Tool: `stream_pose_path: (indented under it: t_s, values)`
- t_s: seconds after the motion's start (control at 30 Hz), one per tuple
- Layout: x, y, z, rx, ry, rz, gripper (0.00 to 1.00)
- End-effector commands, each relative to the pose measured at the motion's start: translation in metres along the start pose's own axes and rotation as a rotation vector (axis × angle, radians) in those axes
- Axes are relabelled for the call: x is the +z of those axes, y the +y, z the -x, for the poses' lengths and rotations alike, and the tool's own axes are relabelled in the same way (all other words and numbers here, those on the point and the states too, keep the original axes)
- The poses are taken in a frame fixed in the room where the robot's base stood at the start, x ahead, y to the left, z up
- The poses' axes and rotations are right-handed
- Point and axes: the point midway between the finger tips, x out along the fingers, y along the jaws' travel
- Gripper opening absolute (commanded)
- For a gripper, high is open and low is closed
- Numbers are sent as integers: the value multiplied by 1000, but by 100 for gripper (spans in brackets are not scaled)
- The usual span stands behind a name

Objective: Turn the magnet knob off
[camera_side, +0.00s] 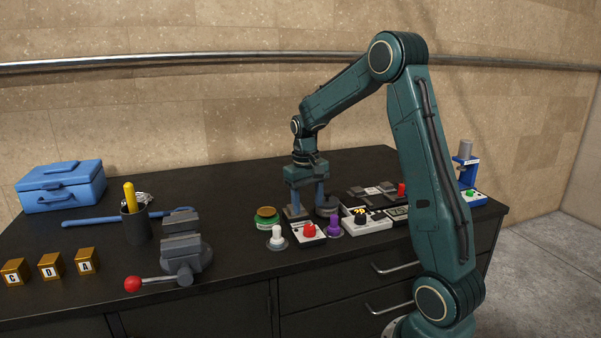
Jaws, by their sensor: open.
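A red knob (309,230) sits on a small black-and-white base near the front of the bench. A second box (366,219) to its right has a yellow-and-black top piece. I cannot tell from any label which one is the magnet knob. My gripper (308,205) points down with its two fingers apart, behind and above the red knob in the picture. Nothing shows clearly between the fingers. A grey block (296,213) and a dark round piece (327,206) are by the fingertips; contact cannot be told.
A white knob-like piece (277,237), a purple one (334,225) and a green jar (266,218) stand close around. A vise (183,250), a dark cup (136,224), a blue toolbox (62,187) and lettered blocks (50,266) are left. A blue press (466,175) stands right.

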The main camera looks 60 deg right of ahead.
Motion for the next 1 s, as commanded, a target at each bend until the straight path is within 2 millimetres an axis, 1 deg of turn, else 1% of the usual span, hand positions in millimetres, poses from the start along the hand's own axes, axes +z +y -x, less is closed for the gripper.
stream_pose_path:
  t_s: [0.03,0.2,0.4,0.57,1.0]
  values:
    - [0,0,10,0,4,0,53]
    - [0,0,37,0,3,0,53]
    - [0,0,57,0,1,2,53]
    - [0,0,64,0,-1,1,53]
    - [2,-2,66,0,3,6,53]
